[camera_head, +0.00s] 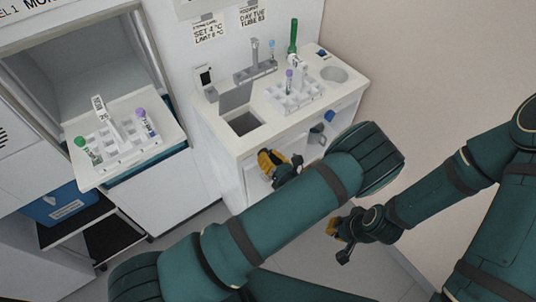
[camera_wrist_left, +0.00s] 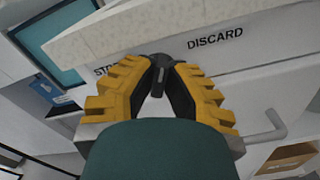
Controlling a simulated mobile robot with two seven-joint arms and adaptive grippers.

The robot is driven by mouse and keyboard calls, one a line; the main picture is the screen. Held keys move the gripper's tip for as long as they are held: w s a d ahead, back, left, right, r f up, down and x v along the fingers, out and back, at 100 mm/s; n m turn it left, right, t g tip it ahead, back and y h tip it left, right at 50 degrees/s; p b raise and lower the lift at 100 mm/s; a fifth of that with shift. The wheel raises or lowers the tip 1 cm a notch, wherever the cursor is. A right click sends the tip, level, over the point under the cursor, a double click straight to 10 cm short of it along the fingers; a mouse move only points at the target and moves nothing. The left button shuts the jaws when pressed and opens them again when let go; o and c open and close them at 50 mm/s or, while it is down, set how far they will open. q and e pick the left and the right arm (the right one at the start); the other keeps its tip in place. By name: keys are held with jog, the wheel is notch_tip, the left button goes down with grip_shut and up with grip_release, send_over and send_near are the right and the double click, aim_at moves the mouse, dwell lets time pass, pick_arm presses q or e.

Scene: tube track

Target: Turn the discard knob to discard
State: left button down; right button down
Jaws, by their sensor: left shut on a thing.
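The discard knob (camera_wrist_left: 160,68) is small and dark, on the white front panel under the counter edge. A DISCARD label (camera_wrist_left: 215,38) is printed to its right, and a partly hidden label starting "ST" (camera_wrist_left: 103,71) is to its left. My left gripper (camera_wrist_left: 162,76) has its yellow-and-black fingertips shut on the knob from both sides. In the head view my left gripper (camera_head: 279,166) is at the cabinet front below the square opening, and it hides the knob. My right gripper (camera_head: 340,240) hangs low at the right, away from the cabinet; its jaw opening is unclear.
The counter (camera_head: 262,125) holds a white tube rack (camera_head: 292,98) and a square opening (camera_head: 243,124). A tray (camera_head: 122,160) with capped tubes stands at the left. In the wrist view a grey bar handle (camera_wrist_left: 268,130) is below right of the knob. Floor is free by the right wall.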

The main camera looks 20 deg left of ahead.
pick_arm(q)
jog(key=shift+m+p, duration=0.3)
jog(key=shift+m, duration=0.9)
jog(key=c, duration=1)
grip_release()
notch_tip(320, 180, up, 10)
